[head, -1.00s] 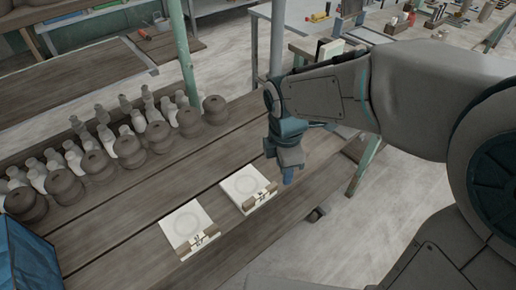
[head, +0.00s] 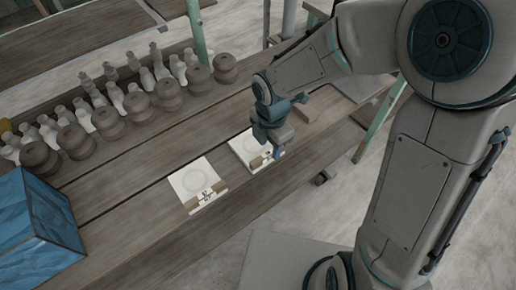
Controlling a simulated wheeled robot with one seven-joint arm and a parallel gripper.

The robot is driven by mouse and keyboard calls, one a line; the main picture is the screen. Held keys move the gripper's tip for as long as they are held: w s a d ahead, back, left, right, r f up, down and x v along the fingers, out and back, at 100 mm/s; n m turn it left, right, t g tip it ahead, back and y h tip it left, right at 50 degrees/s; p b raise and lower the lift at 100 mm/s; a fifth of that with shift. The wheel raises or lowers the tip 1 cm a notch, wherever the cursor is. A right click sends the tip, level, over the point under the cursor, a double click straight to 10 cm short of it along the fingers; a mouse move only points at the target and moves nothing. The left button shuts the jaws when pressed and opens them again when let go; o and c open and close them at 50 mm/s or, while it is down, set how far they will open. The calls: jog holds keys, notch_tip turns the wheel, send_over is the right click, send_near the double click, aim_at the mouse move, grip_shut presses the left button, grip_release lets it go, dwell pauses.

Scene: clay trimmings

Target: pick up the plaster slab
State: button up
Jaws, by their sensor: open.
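Two pale square slabs with a faint round ring on top lie on the wooden table. The left slab (head: 192,175) is in full view, with brown pieces and dark marks at its front edge. The right slab (head: 243,146) is partly hidden by my gripper. My gripper (head: 275,150) is open, pointing down over or close to the right slab's right side. I cannot tell whether it touches the slab, and its fingertips are small and dark.
Rows of brown pots (head: 138,104) and pale bottle shapes (head: 117,97) stand along the table's back. A blue covered block (head: 40,225) is at the left. A green post (head: 196,30) rises behind the table. Bare planks lie left of the slabs.

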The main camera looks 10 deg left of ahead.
aim_at(268, 153)
jog(key=f, duration=0.5)
jog(key=shift+w+a, duration=0.2)
jog(key=shift+w, duration=0.05)
grip_shut()
jog(key=shift+r, duration=0.1)
